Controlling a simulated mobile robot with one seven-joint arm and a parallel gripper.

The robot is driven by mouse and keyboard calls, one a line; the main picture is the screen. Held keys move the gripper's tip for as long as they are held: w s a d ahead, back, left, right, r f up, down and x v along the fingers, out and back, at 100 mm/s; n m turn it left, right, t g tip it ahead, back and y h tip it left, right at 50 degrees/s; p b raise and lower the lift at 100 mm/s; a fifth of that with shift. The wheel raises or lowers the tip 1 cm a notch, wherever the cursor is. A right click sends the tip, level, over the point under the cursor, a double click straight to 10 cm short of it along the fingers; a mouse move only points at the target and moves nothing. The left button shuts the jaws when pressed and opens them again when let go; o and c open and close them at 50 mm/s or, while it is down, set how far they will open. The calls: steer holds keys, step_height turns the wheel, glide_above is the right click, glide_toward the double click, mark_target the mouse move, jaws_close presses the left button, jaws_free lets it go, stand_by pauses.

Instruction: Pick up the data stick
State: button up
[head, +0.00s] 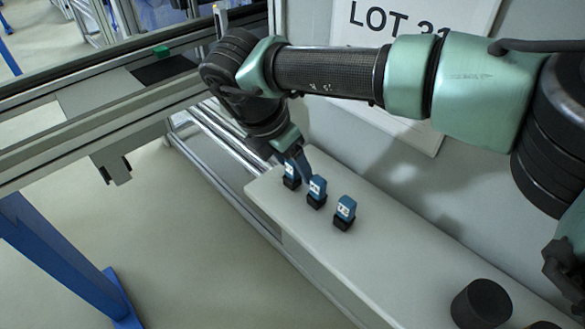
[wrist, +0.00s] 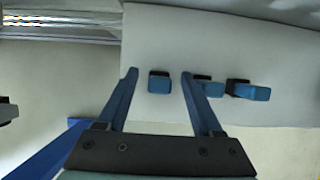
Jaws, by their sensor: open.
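Three small blue sticks with white printed labels stand in black bases in a row on a pale bench. In the head view they are the far stick (head: 290,169), the middle stick (head: 317,186) and the near stick (head: 346,207). I cannot tell which is the data stick; the labels are too small to read surely. My gripper (head: 299,163) is open and points down at the far end of the row. In the wrist view one stick (wrist: 159,84) shows between the open blue fingers (wrist: 159,75), with a gap on both sides. The right finger partly covers another stick (wrist: 210,88).
The pale bench (head: 310,239) is clear between the sticks and a dark cylinder (head: 481,303) at the near right. A wall with a LOT sign (head: 400,20) runs behind it. A conveyor rail (head: 100,105) with a green block (head: 161,51) lies left.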

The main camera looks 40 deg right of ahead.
jaws_close()
steer(key=shift+r, duration=0.15)
